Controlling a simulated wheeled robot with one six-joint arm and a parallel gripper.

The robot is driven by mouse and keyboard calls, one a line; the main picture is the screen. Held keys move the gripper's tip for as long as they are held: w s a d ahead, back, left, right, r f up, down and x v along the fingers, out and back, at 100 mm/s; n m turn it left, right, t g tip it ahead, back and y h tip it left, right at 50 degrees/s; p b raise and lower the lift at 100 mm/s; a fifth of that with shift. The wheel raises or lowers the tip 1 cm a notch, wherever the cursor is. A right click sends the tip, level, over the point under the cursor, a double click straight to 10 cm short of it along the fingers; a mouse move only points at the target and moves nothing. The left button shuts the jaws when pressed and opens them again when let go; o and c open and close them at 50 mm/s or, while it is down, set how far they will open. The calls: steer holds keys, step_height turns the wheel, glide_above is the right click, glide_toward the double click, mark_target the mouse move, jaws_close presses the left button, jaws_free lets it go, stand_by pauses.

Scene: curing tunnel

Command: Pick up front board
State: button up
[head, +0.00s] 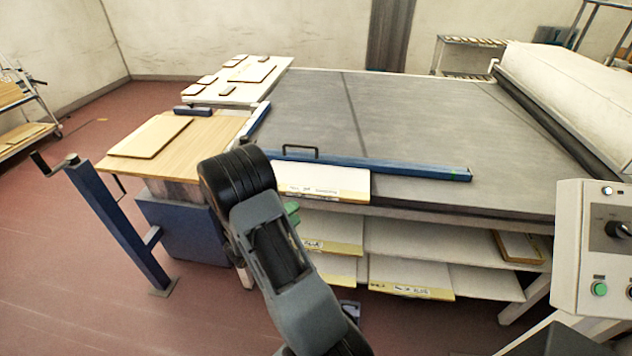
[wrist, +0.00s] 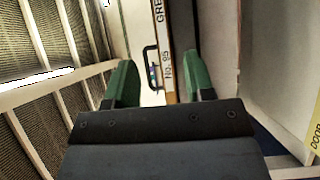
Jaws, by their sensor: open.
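My gripper (wrist: 160,58) is open in the wrist view, with one green finger on each side. Between the fingers lies a pale board edge (wrist: 165,40) with a printed label, partly reading "GRE" and "No. 95". I see no contact with it. In the head view my arm hides most of the gripper; only a bit of green shows. Lower labelled boards (head: 410,280) lie on shelves beneath. Which board is called front I cannot tell.
A large grey table (head: 410,120) has a blue bar (head: 400,168) along its near edge. A wooden side table (head: 205,140) carries a flat board (head: 150,137). A blue post (head: 115,225) with a crank stands left; a control box (head: 600,250) stands right.

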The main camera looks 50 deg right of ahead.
mark_target(318, 196)
steer(key=d, duration=0.3)
steer(key=d+p, duration=0.1)
steer(key=d, duration=0.7)
steer(key=shift+s+d+p, duration=0.2)
steer(key=shift+s+p, duration=0.1)
steer(key=shift+s, duration=0.05)
jaws_close()
